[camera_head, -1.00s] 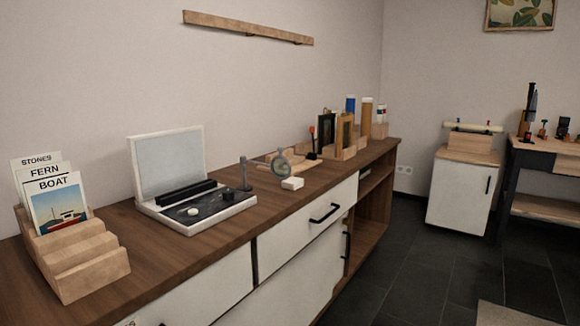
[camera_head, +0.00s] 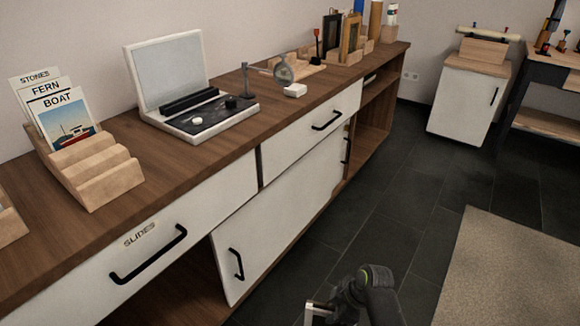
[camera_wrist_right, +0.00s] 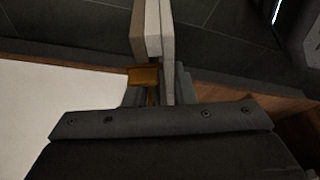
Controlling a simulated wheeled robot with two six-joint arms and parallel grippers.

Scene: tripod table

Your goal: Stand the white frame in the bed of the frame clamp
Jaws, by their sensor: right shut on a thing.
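My right gripper (camera_head: 325,313) shows at the bottom edge of the head view, low over the floor in front of the cabinet. It is shut on the white frame (camera_wrist_right: 152,28). In the wrist view the frame appears as pale bars seen edge-on, running up from between the fingers, with a small brown block beside them. Only a pale corner of it shows in the head view; the rest is cut off. I cannot identify the frame clamp for certain; a wooden block with a white bar and coloured knobs (camera_head: 485,45) sits on the small white cabinet. My left gripper is not in view.
The long counter (camera_head: 225,130) carries a card rack (camera_head: 95,175), a hinged light panel (camera_head: 165,75), a magnifier stand (camera_head: 283,72) and a rack with dark and wooden frames (camera_head: 350,38). A workbench (camera_head: 555,70) is at right. Dark floor and a rug (camera_head: 510,265) are clear.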

